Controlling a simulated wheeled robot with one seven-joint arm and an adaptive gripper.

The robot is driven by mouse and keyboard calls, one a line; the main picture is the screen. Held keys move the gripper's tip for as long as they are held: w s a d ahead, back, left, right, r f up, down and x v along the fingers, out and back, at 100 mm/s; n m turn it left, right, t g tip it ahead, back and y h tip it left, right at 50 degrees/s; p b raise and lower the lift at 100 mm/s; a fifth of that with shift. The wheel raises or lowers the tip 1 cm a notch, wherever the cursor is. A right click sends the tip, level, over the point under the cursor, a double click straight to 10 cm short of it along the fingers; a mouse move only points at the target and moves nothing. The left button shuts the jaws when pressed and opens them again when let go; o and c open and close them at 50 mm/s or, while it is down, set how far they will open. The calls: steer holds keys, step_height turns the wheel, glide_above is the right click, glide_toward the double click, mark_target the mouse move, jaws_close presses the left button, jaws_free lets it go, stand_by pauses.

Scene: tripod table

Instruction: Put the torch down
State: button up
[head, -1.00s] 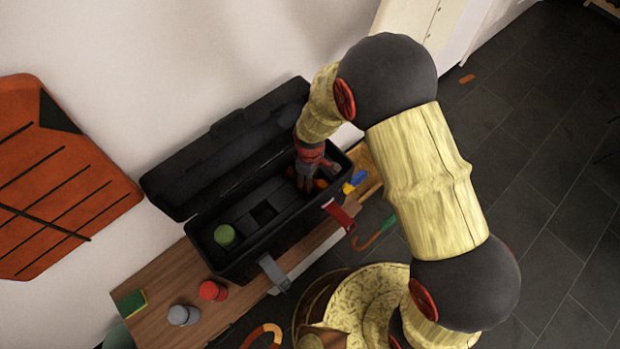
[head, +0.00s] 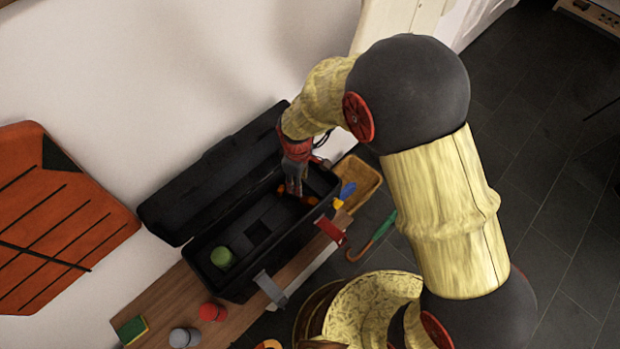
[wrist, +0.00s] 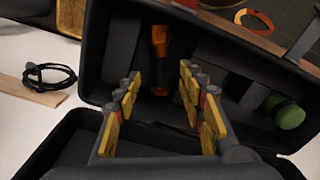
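The torch, orange with a black body, lies in the open black toolbox (head: 240,285). In the wrist view the torch (wrist: 160,45) shows beyond and between my fingertips, with its black part nearer to me. In the head view my gripper (head: 294,188) points down over the right end of the toolbox and partly hides the torch, with orange showing on both sides. In the wrist view my gripper (wrist: 160,76) has its yellow-padded fingers spread apart with nothing held between them.
A green cylinder (head: 223,258) sits in the toolbox's left part. The open lid (head: 205,185) stands along the wall side. Red (head: 212,312) and grey (head: 185,338) cylinders and a sponge (head: 132,330) are on the wooden table. A wooden tray (head: 365,175) is right of the toolbox.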

steer(key=d+r+m+t, duration=0.1)
steer(key=d+r+m, duration=0.1)
steer(key=d+r, duration=0.45)
steer(key=d+r+m+t, duration=0.1)
steer(key=d+r+m, duration=0.2)
steer(key=r, duration=0.6)
steer(key=d+r+m+t, duration=0.1)
steer(key=d+r+m, duration=0.1)
steer(key=d+r, duration=0.35)
steer(key=s+d+r+m+t, duration=0.2)
steer(key=s+d+r+m, duration=0.5)
steer(key=s+d+r, duration=0.4)
steer(key=s+r, duration=0.2)
steer(key=s, duration=0.1)
steer(key=shift+t, duration=0.3)
steer(key=shift+c, duration=0.9)
